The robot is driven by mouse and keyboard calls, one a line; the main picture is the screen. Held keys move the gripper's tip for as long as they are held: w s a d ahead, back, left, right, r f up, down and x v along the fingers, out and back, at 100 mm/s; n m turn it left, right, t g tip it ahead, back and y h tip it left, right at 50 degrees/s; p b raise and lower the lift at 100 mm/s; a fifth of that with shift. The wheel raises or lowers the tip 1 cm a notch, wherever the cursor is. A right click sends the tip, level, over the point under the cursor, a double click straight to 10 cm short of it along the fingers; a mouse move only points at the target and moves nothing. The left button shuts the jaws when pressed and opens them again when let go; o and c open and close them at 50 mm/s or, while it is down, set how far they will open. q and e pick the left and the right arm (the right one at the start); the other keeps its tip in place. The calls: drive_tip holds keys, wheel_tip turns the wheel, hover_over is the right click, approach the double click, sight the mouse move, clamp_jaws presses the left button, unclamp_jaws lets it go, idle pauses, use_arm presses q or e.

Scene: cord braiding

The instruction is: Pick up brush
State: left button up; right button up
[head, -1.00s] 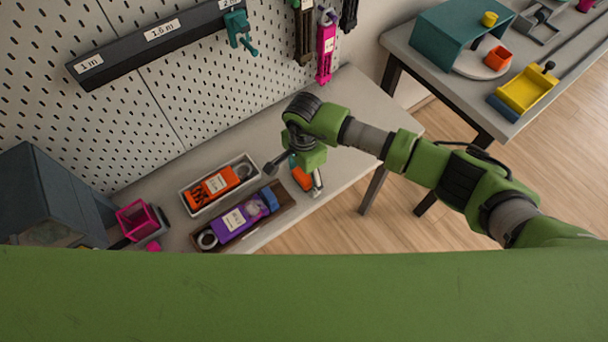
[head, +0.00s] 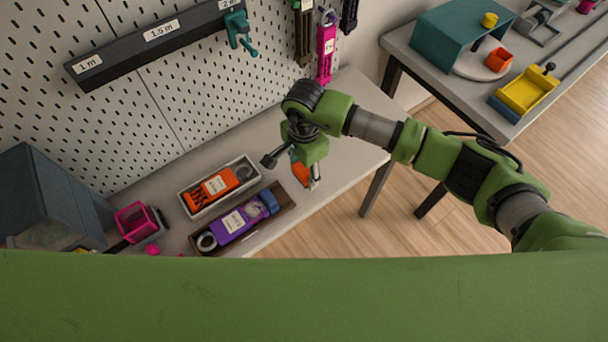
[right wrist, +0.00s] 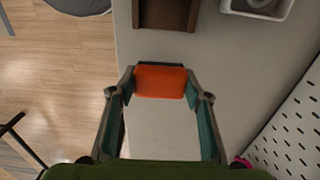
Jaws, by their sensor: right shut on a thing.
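The brush (right wrist: 161,81) shows as an orange block with a dark strip along its far edge. Taking this block as the brush is my reading of its shape. In the right wrist view it sits between the two fingertips of my right gripper (right wrist: 159,84), which is shut on it. In the head view the brush (head: 300,173) shows as a small orange patch beside the right gripper (head: 305,176), over the grey bench (head: 345,155). The gripper partly hides it there, and I cannot tell whether it touches the bench. My left gripper is not in view.
Left of the gripper are a white tray (head: 187,202) with an orange pack and a brown tray (head: 285,193) with a purple pack. A magenta holder (head: 133,222) stands farther left. A pegboard (head: 110,130) rises behind. Bare bench lies between the gripper and pegboard.

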drive_tip(key=s+d+r+b, duration=0.3)
drive_tip(key=s+r, duration=0.6)
drive_tip(key=s, duration=0.4)
drive_tip(key=shift+s+d+r+b, duration=0.15)
drive_tip(key=shift+s+r+b, duration=0.1)
drive_tip(key=shift+b, duration=0.15)
